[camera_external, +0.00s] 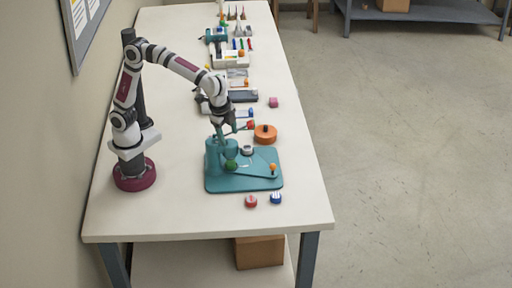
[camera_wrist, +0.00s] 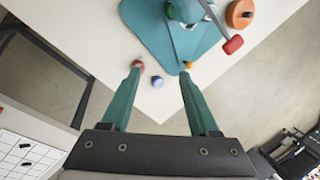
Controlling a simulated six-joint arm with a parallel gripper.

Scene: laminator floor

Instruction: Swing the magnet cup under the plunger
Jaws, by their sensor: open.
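The teal press (camera_external: 215,183) stands near the front of the table, with an upright column (camera_external: 213,157) at its left rear. A flat swing arm on its base ends in a small orange knob (camera_external: 272,167) at the right. A small grey-white cup (camera_external: 247,150) sits at the rear of the base; I cannot tell whether it is the magnet cup. The plunger is not clear, hidden around the column and my gripper. My gripper (camera_external: 227,130) is open and empty, above the rear of the press. In the wrist view the orange knob (camera_wrist: 188,64) appears by the right fingertip.
A red-handled lever (camera_external: 251,125) rises from the press beside my gripper. An orange disc (camera_external: 265,133) lies behind the base. Red (camera_external: 251,201) and blue (camera_external: 276,198) round pieces lie in front. Tools and trays crowd the table behind; its front-right corner is clear.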

